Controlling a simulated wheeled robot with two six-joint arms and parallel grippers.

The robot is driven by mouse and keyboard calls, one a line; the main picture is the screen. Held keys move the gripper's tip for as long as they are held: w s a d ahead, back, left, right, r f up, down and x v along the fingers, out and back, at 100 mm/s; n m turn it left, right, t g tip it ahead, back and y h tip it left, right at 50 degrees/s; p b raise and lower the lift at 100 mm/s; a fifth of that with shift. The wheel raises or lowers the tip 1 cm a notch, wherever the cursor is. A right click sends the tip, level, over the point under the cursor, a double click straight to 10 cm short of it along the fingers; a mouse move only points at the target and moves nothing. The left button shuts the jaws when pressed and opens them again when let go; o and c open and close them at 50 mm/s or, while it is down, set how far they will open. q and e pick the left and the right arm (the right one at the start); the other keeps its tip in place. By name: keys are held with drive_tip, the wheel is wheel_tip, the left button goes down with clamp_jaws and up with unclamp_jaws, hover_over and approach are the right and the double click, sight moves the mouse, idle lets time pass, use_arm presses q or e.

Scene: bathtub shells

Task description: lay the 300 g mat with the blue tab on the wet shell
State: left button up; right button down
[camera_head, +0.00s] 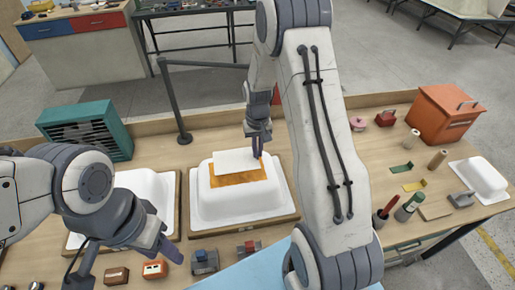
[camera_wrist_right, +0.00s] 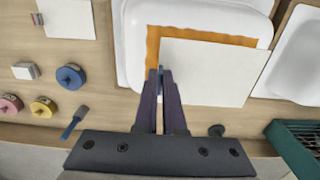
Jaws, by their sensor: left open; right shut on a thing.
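The middle white shell (camera_head: 204,206) sits on a board, with an orange patch (camera_head: 240,179) on its top. A white mat (camera_head: 228,160) lies over or just above part of the patch; whether it touches is unclear. My right gripper (camera_head: 258,150) is shut on the mat's edge; the right wrist view shows the fingers (camera_wrist_right: 160,74) at a corner of the mat (camera_wrist_right: 214,74), with orange (camera_wrist_right: 152,45) exposed along two sides. My left gripper (camera_head: 128,258) is open and empty, low in front of the left white shell (camera_head: 152,188).
A teal vented box (camera_head: 88,132) stands behind the left shell. Small blocks (camera_head: 205,260) line the front edge. My right arm hides the table's middle right.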

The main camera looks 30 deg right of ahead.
sight(258, 161)
drive_tip(key=shift+f+b, duration=1.65)
drive_tip(key=shift+f, duration=1.1)
drive_tip(key=shift+f, duration=0.15)
drive_tip(key=shift+c, duration=2.2)
unclamp_jaws()
wheel_tip(258, 161, up, 7)
drive_tip(key=p, duration=0.5)
